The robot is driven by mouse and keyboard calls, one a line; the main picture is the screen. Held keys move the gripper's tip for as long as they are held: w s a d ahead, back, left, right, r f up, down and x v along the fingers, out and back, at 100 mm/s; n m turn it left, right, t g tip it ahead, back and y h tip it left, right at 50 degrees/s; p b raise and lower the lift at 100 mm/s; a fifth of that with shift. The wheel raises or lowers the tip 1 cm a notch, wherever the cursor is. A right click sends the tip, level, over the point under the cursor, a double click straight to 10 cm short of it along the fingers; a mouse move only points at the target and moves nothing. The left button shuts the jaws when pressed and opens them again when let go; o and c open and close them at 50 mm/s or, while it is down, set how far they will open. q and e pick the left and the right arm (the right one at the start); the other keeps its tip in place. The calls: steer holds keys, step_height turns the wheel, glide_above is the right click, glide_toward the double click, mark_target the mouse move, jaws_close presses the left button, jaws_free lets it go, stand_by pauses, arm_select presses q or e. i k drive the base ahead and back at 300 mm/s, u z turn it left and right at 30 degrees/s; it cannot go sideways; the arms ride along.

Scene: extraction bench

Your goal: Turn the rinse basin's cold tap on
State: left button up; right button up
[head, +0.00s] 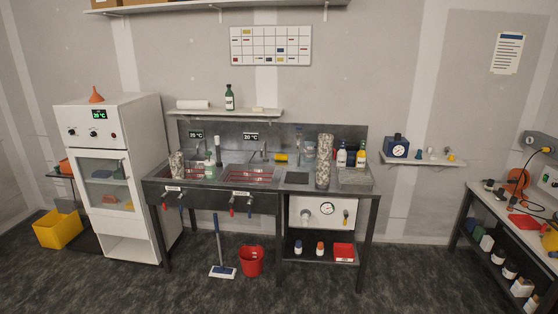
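A steel bench holds two sunken basins, a left one (205,180) and a right one (262,183). Each has a red-barred rack and a small front label, too small to read, so I cannot tell which is the rinse basin. Under the left label hang a red-handled tap (165,204) and a blue-handled tap (181,198). Under the right label hang a red-handled tap (231,208) and a blue-handled tap (249,208). Whether any tap is on is too small to tell. Neither of my grippers is in view.
A red bucket (251,262) and a blue-handled mop (220,255) stand on the floor before the bench. A white cabinet (135,130) stands left, a yellow bin (58,230) beyond it. A side table (505,215) is at right. The foreground floor is clear.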

mark_target(249, 203)
steer(key=u, duration=0.2)
steer(key=i, duration=0.85)
steer(key=u, duration=0.65)
steer(key=i, duration=1)
steer(key=u, duration=0.25)
steer(key=i, duration=1.1)
steer(key=z, duration=0.15)
